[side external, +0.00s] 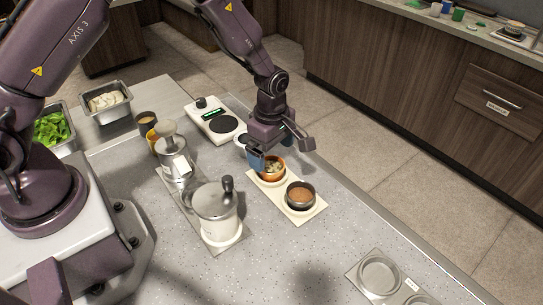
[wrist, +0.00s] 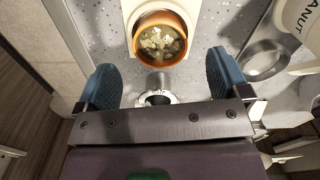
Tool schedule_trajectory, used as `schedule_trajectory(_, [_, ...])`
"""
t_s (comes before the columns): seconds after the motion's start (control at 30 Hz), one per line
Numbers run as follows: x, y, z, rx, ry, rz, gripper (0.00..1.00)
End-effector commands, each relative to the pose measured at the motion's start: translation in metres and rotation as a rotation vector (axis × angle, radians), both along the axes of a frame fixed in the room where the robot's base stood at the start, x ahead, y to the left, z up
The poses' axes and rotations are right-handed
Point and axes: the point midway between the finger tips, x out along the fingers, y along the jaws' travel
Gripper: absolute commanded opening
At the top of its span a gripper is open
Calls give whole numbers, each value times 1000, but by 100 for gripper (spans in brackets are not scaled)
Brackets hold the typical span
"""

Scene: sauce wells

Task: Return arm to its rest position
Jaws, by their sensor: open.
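My gripper (side external: 274,150) is over the far end of a cream tray (side external: 312,214), close to an orange-brown bowl (side external: 272,175). Its two blue fingers are spread apart in the wrist view (wrist: 165,82). The bowl (wrist: 163,38) holds a chunky pale-green and white sauce and lies ahead of the fingertips. A small metal cylinder with a ring-like rim (wrist: 158,92) shows between the fingers. I cannot tell how far below them it is; the fingers do not close on it. A dark bowl of brown sauce (side external: 300,195) sits on the tray's near end.
A scale (side external: 219,122) stands behind the tray. Bins of greens (side external: 50,130) and white food (side external: 105,100) are at the far left. A ringed plate (side external: 378,277) lies at the front right.

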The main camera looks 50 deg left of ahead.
Motion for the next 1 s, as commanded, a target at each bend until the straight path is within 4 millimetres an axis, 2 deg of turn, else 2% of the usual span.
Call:
schedule_trajectory(0.4, [0,0,35,0,0,-1,94])
schedule_trajectory(0.77, [0,0,37,0,0,-4,94])
schedule_trajectory(0.87, [-1,0,37,-1,3,-55,94])
schedule_trajectory(1.0, [-12,2,34,0,45,-257,94])
